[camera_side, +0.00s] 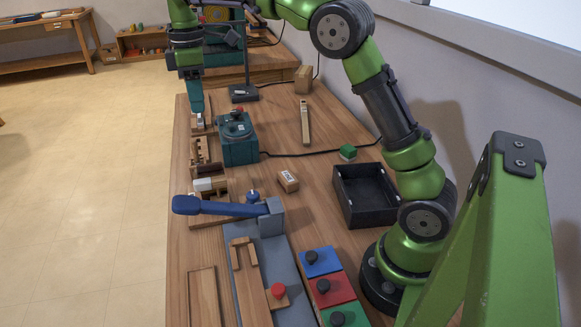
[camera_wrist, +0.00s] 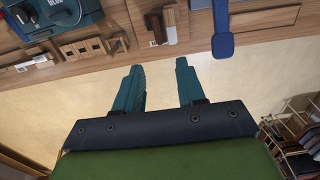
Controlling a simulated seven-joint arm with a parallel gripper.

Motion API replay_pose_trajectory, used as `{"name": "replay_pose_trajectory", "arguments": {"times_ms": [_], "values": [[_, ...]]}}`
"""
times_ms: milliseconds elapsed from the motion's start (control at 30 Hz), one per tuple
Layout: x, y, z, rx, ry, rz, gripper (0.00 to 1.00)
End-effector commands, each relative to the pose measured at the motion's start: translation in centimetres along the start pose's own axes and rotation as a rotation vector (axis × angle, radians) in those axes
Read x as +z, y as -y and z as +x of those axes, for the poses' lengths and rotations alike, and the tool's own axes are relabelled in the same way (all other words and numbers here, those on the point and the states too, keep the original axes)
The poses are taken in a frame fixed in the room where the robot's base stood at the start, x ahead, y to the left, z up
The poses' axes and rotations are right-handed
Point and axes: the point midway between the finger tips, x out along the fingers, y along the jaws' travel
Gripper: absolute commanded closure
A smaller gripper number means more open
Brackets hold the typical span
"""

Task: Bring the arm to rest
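My gripper (camera_side: 195,103) hangs over the left long edge of the wooden bench in the side view, near its far end. In the wrist view my gripper (camera_wrist: 156,75) has its two teal fingers spread apart, with nothing between them. Past the fingertips lie the bench edge and pale floor. A small block with white, brown and dark keys (camera_wrist: 165,24) lies on the bench beyond the fingertips, and it also shows in the side view (camera_side: 208,186). My arm is raised and bent in an arch over the bench. Contact at the fingertips cannot be told in the side view.
A teal box with a dial (camera_side: 238,145) stands close to my gripper. A blue lever (camera_side: 222,207) sticks out over the left edge. A black tray (camera_side: 367,194) and coloured knob panels (camera_side: 331,288) lie nearer my base. The floor (camera_side: 90,190) at left is clear.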

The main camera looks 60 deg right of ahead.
Motion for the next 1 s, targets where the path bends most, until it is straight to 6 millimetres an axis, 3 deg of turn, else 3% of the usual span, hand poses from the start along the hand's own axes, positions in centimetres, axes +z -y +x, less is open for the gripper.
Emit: {"name": "replay_pose_trajectory", "arguments": {"times_ms": [100, 167, 233, 367, 667, 800, 1000], "values": [[-0.2, -0.5, 0.2, 0.022, -0.010, 0.066, 0.61], [-0.2, -0.6, 1.3, 0.023, -0.008, 0.123, 0.61], [0.1, -0.1, 2.4, 0.025, -0.019, 0.211, 0.61], [1.6, 1.9, 2.5, 0.039, -0.083, 0.383, 0.61], [7.2, 9.8, 2.0, 0.019, -0.327, 0.809, 0.61], [10.3, 13.8, 2.7, -0.012, -0.453, 0.976, 0.61], [13.9, 18.2, 4.2, -0.050, -0.597, 1.102, 0.61]]}}
